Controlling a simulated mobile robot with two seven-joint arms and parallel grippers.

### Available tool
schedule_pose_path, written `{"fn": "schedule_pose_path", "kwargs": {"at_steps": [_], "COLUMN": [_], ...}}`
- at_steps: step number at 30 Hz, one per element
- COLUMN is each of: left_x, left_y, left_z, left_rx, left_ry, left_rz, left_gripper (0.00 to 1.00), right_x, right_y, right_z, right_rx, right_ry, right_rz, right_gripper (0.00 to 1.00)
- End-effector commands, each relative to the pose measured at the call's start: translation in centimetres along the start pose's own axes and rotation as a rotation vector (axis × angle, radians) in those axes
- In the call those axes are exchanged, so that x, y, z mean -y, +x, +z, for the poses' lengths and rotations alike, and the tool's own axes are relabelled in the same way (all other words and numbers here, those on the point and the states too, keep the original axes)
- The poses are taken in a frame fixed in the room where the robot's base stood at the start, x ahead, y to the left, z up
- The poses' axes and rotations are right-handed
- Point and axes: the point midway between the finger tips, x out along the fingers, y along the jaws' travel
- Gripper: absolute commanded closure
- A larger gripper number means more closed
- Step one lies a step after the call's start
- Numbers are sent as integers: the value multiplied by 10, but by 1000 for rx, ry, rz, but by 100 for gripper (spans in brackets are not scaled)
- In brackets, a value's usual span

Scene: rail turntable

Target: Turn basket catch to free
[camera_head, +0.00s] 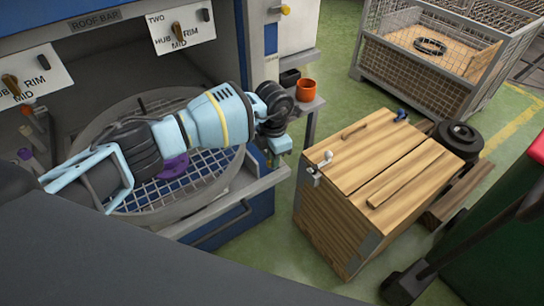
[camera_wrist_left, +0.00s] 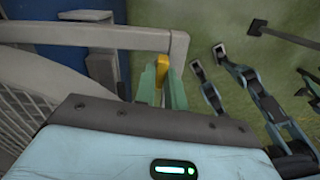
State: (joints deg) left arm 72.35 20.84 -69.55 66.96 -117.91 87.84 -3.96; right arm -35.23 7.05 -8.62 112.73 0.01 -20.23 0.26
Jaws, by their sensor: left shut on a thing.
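The round basket (camera_head: 213,172) with a mesh floor sits in the blue machine, partly covered by my left arm. Its wall also shows at the left of the left wrist view (camera_wrist_left: 30,85). My left gripper (camera_head: 279,150) is at the grey frame's front right corner, its fingers small in the head view. In the left wrist view the green fingers (camera_wrist_left: 161,82) are shut on a small yellow piece, seemingly the catch (camera_wrist_left: 162,62), beside the grey frame (camera_wrist_left: 178,48). The catch's position is unclear, as the fingers hide most of it.
A purple object (camera_head: 174,167) lies in the basket. An orange cup (camera_head: 306,90) stands on a side shelf. A wooden crate (camera_head: 375,165) stands right of the machine, with green floor between. A wire cage (camera_head: 420,88) is behind. Labelled panels (camera_head: 180,28) hang above.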

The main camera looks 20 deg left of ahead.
Motion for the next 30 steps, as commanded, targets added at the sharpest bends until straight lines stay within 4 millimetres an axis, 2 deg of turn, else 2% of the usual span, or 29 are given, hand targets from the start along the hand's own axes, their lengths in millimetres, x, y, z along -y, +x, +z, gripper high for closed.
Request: {"fn": "schedule_pose_path", "kwargs": {"at_steps": [10, 26, 27, 30], "left_x": [0, 0, 0, 0], "left_y": [-1, 0, 0, 0], "left_z": [0, 0, 0, 0], "left_rx": [1, 0, 0, 0], "left_ry": [-133, -155, -155, -154], "left_rz": [1, 0, 0, 0], "left_gripper": [100, 100, 84, 71], "right_x": [-2, -3, -3, -3], "right_y": [0, 0, -1, -1], "right_z": [-6, -9, -9, -10], "right_rx": [-12, -17, -18, -20], "right_ry": [-5, -6, -6, -6], "right_rz": [5, 6, 6, 6], "right_gripper": [64, 64, 64, 64]}}
